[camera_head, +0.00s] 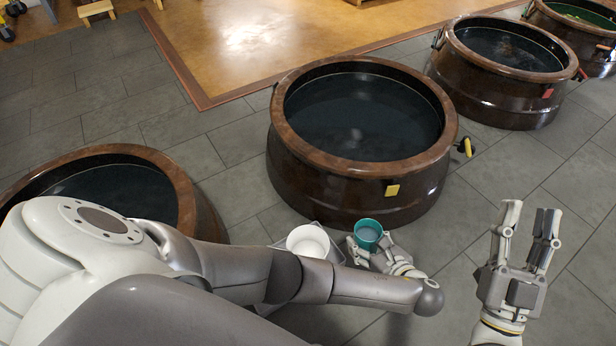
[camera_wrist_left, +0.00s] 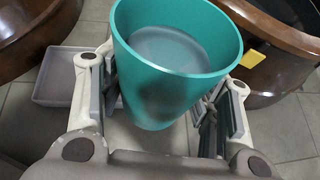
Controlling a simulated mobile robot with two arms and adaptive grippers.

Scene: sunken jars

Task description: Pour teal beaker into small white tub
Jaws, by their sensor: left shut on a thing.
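The teal beaker (camera_head: 368,233) is upright or nearly so, with greyish contents visible inside. My left gripper (camera_head: 372,250) is shut on it; the left wrist view shows the beaker (camera_wrist_left: 165,85) between both fingers. The small white tub (camera_head: 308,242) stands just left of the beaker in the head view, partly hidden by my left arm. The beaker and tub are apart at their rims. My right gripper (camera_head: 527,240) is open and empty at the right, well away from both.
Large brown jars with dark contents stand around: one in the middle (camera_head: 283,160), one at the left (camera_head: 180,180), others at the upper right (camera_head: 470,95). A grey tray (camera_wrist_left: 50,95) shows in the left wrist view. Grey tile floor is free between the middle jar and my right gripper.

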